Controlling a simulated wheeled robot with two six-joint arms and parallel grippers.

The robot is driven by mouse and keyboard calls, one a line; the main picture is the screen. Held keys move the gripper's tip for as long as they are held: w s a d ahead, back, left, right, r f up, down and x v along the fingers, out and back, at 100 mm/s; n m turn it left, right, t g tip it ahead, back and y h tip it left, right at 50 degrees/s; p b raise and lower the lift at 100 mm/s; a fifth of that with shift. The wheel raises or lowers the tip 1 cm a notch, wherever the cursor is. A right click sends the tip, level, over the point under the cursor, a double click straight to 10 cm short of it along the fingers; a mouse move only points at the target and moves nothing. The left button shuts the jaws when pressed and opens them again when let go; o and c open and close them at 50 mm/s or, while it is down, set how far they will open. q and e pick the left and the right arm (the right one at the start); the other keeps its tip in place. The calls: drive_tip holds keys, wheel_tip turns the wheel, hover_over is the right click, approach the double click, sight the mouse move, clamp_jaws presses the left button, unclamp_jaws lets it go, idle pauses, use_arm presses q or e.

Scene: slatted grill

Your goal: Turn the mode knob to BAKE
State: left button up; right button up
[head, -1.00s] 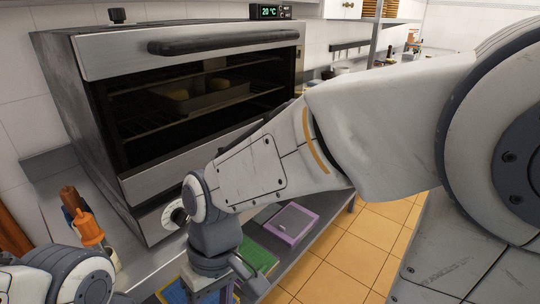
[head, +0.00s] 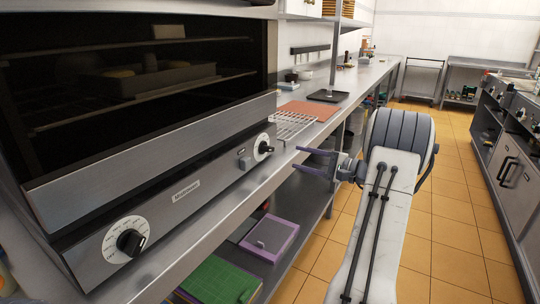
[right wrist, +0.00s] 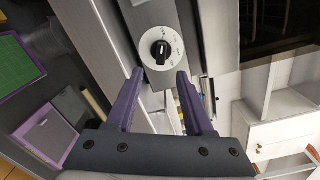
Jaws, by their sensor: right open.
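The oven front panel (head: 185,190) carries two dial knobs. The left knob (head: 131,242) is black on a white round dial, and the right knob (head: 263,148) is a smaller-looking one near the panel's right end. I cannot read the dial labels, so which one is the mode knob is unclear. My right gripper (head: 300,160) is open and empty, its purple fingers pointing left toward the right knob, apart from it. In the right wrist view a black knob on a white dial (right wrist: 161,50) lies just beyond the gap between the open fingertips (right wrist: 159,74). My left gripper is out of view.
A wire rack (head: 292,127) and a black tray (head: 328,96) lie on the counter right of the oven. A purple box (head: 270,236) and a green board (head: 218,280) sit on the shelf below. The tiled floor (head: 450,200) to the right is clear.

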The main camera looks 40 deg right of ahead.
sight(272, 150)
drive_tip(key=x, duration=1)
drive_tip(key=shift+w+p, duration=0.15)
drive_tip(key=shift+p, duration=0.2)
clamp_jaws()
